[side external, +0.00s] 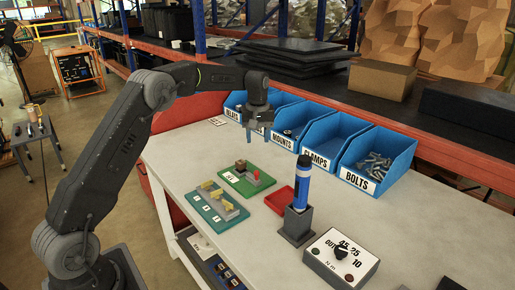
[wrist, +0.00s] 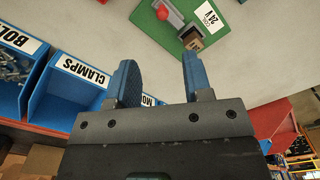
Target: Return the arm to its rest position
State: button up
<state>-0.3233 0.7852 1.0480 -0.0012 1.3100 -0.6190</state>
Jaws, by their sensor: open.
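My gripper (side external: 258,122) is in front of the blue bins, above the back of the white table (side external: 330,222). In the wrist view its two blue fingers (wrist: 155,84) stand apart with nothing between them. A green board (side external: 248,182) with a red knob and a brown block lies on the table below and in front of the gripper. The green board also shows at the top of the wrist view (wrist: 153,27). A teal board (side external: 212,215) with yellow pieces lies nearer the table's front left edge.
Blue labelled bins, such as the bolts bin (side external: 385,150), line the table's back. A blue-and-black tool (side external: 302,184) stands upright in a grey holder (side external: 296,224). A red tray (side external: 280,200) and a dial box (side external: 341,262) are nearby. A shelf (side external: 440,150) runs behind.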

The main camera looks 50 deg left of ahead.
jog(key=shift+r, duration=0.35)
jog(key=s+d+r+m+t, duration=0.2)
jog(key=s+d+r+m, duration=0.3)
jog(key=s+d+r, duration=0.7)
jog(key=s+d+f+m+t, duration=0.1)
jog(key=s+d+m, duration=0.2)
jog(key=s, duration=0.8)
jog(key=s+d+f+m+t, duration=0.2)
jog(key=s+d, duration=0.1)
jog(key=s, duration=0.8)
jog(key=shift+s+f+m+t, duration=0.2)
jog(key=shift+s+m+t, duration=0.1)
jog(key=shift+m, duration=0.1)
